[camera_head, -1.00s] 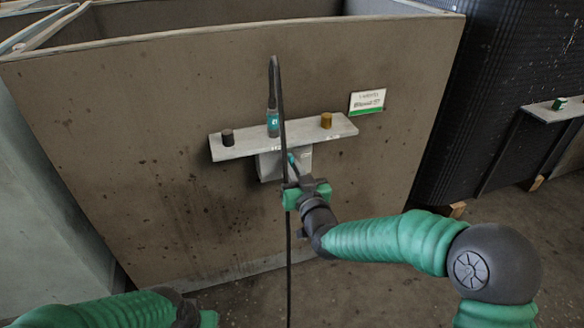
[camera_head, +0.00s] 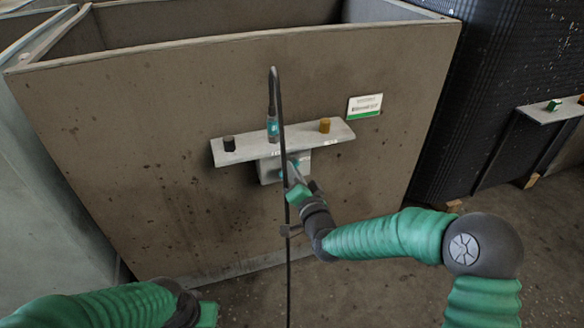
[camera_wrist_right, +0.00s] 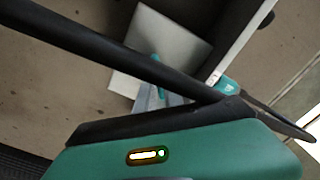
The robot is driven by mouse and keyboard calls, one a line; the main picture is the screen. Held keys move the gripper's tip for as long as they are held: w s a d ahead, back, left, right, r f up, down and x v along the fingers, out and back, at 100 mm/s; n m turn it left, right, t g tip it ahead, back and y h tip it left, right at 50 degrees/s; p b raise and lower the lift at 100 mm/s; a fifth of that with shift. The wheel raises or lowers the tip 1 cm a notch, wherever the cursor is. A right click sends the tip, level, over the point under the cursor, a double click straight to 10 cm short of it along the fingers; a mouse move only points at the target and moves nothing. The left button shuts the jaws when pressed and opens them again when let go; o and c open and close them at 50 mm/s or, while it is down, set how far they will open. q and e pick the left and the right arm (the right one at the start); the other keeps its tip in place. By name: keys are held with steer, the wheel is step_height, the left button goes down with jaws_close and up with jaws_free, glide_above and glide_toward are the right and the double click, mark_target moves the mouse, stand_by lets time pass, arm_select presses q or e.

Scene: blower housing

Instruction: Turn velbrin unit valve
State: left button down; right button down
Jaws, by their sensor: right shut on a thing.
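The valve is a grey box (camera_head: 270,170) under a narrow shelf on a brown panel, with a small teal handle at its front; the teal handle (camera_wrist_right: 158,62) also shows in the right wrist view. My right gripper (camera_head: 295,178) is at the front of the box, shut on the valve handle, its body tilted. The grip itself is mostly hidden in both views. The gripper's green body (camera_wrist_right: 190,150) fills the bottom of the right wrist view. My left gripper (camera_head: 207,314) is low at the bottom edge, its jaws not clear.
A black hose (camera_head: 287,230) hangs in front of the box, close by my right gripper, from a teal connector (camera_head: 272,126). A white-green sign (camera_head: 364,104) is at right.

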steer(key=shift+d+f+m+p, duration=0.15)
steer(key=shift+m+p, duration=0.65)
steer(key=shift+m, duration=1.15)
steer(key=shift+f+m+p, duration=0.25)
steer(key=shift+m+p, duration=0.5)
steer(key=shift+m, duration=1.2)
steer(key=shift+f, duration=0.1)
steer(key=c, duration=1.5)
jaws_free()
steer(key=shift+d, duration=0.1)
steer(key=shift+o, duration=0.2)
steer(key=p+v, duration=0.5)
steer(key=v, duration=1.1)
steer(key=shift+s, duration=0.4)
